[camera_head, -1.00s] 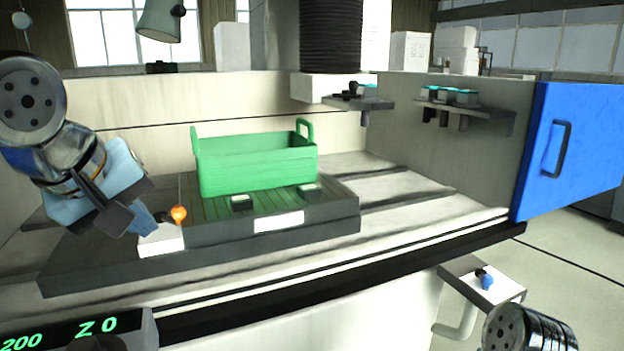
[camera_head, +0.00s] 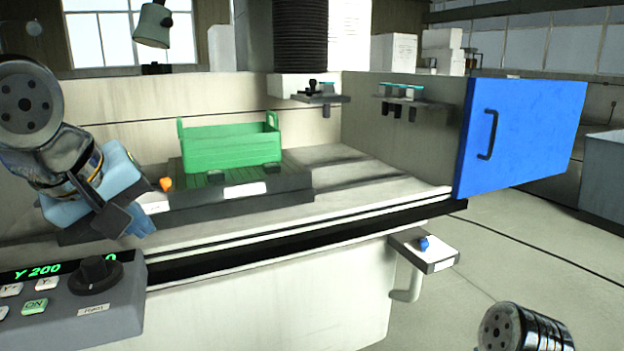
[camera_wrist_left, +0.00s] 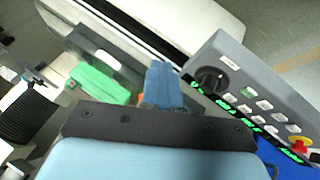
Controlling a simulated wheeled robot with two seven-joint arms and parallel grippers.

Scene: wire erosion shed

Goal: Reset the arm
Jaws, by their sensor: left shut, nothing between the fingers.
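My left gripper (camera_head: 143,224) is shut and empty, with its blue fingers together. In the head view it hangs at the left, in front of the dark slab and above the control panel. Its blue fingertips also show in the left wrist view (camera_wrist_left: 163,86). My right arm (camera_head: 520,330) shows only as a rounded metal joint at the bottom right; its gripper is out of view.
A green crate (camera_head: 232,147) stands on the dark slab (camera_head: 290,192), an orange ball (camera_head: 166,184) near it. A control panel (camera_head: 60,300) is at lower left. The blue door (camera_head: 525,135) stands at right, with a small shelf (camera_head: 424,250) below.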

